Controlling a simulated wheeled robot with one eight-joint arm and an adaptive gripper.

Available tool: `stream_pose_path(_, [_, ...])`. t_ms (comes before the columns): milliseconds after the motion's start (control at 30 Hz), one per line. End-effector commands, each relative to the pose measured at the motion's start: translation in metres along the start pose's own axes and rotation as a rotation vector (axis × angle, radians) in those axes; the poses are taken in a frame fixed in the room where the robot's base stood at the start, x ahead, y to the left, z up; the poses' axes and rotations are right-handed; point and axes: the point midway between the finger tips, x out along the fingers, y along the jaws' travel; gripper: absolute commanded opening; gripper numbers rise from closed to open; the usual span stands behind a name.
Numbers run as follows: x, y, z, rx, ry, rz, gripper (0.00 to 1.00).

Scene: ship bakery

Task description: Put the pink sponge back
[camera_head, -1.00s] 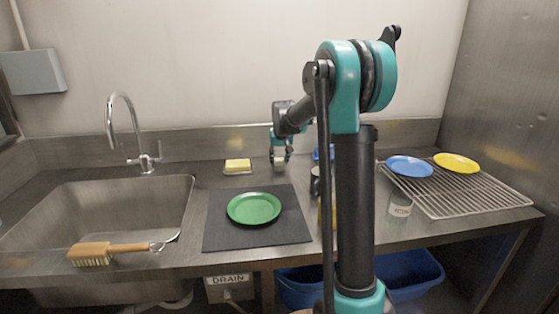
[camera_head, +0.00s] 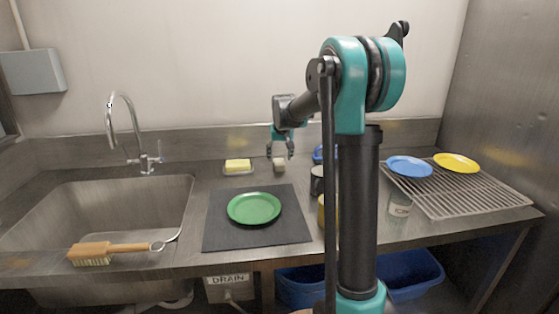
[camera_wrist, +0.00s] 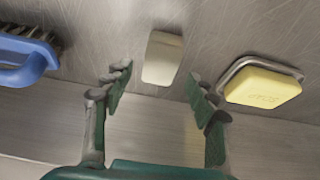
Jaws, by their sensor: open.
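No clearly pink sponge shows. A small pale, off-white block (camera_head: 279,164) stands on the counter near the back wall, right of a yellow sponge or soap (camera_head: 238,163) on a small metal dish (camera_head: 239,173). My gripper (camera_head: 281,153) is open just above the pale block. In the wrist view the pale block (camera_wrist: 162,58) lies between and beyond my spread fingertips (camera_wrist: 159,75), with gaps on both sides. The yellow piece (camera_wrist: 262,87) sits in its dish (camera_wrist: 300,71) to the right of the fingers there.
A blue brush (camera_wrist: 22,60) lies left of the fingers in the wrist view. A green plate (camera_head: 254,208) rests on a dark mat (camera_head: 222,239). The sink (camera_head: 100,215) with a wooden brush (camera_head: 108,251) is left. A rack (camera_head: 470,200) with blue and yellow plates is right.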

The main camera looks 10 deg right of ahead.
Motion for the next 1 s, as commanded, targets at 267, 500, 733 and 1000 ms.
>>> stream_pose_path(267, [-0.059, 0.000, 0.000, 0.000, 0.000, 0.000, 0.57])
stream_pose_path(500, [-0.090, 0.000, 0.000, 0.000, 0.000, 0.000, 0.57])
stream_pose_path(733, [-0.097, 0.000, 0.000, 0.000, 0.000, 0.000, 0.57])
stream_pose_path(1000, [-0.097, 0.000, 0.000, 0.000, 0.000, 0.000, 0.57])
